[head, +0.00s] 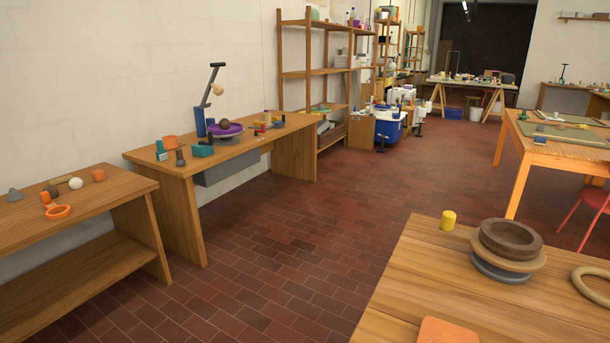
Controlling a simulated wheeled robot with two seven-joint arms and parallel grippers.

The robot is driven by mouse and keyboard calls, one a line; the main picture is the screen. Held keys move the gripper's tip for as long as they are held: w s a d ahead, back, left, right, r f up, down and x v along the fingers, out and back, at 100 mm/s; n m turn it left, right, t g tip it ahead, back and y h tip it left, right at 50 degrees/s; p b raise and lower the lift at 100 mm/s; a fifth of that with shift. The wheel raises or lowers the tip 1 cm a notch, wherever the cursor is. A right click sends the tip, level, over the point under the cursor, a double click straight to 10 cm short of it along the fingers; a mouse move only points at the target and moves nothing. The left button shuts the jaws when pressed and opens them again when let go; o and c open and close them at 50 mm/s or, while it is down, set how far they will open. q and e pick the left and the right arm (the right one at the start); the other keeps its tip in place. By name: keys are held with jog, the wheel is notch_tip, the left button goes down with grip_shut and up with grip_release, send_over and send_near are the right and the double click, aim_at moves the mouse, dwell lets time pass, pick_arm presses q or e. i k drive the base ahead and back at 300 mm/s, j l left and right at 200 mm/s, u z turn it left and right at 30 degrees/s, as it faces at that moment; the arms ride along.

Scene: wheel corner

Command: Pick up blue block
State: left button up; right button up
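No gripper of mine shows in the head view. On the wooden table by the left wall (240,146) stands a tall blue piece (200,123), beside a dark lamp-like arm. In front of it lies a teal block (202,151). A smaller teal and white block (161,152) sits near the table's left end. I cannot tell which of these is the blue block. All are far from me and small in view.
A nearer wooden table (495,305) at lower right holds a yellow cylinder (448,220), stacked round pieces (511,241), a ring and an orange piece. A low bench (100,215) stands at left. Open brick floor (290,238) lies between the tables. Shelves (300,75) stand behind.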

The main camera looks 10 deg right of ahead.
aim_at(539, 140)
jog(key=i+j+u, duration=0.3)
jog(key=i+j, duration=0.25)
jog(key=i+j+u, duration=0.35)
jog(key=i, duration=0.25)
jog(key=i+l+z, duration=0.15)
jog(key=i+z, duration=0.2)
jog(key=z, duration=0.15)
jog(key=i+z, duration=0.7)
jog(key=z, duration=0.25)
jog(key=i+z, duration=0.25)
jog(key=i, duration=0.55)
jog(key=i+z, duration=0.3)
jog(key=i, duration=0.5)
jog(key=i+l+z, duration=0.1)
jog(key=i+z, duration=0.3)
jog(key=i, duration=0.2)
jog(key=i+j+z, duration=0.1)
jog(key=i+z, duration=0.3)
jog(key=i, duration=0.25)
jog(key=i+j+z, duration=0.4)
jog(key=i, duration=0.2)
jog(key=i+l+z, duration=0.1)
jog(key=i, duration=0.45)
jog(key=i+l, duration=0.25)
jog(key=i, duration=0.3)
jog(key=i+l+z, duration=0.15)
jog(key=i, duration=0.4)
jog(key=i+l+u, duration=1)
jog(key=i+l, duration=0.1)
jog(key=l, duration=0.1)
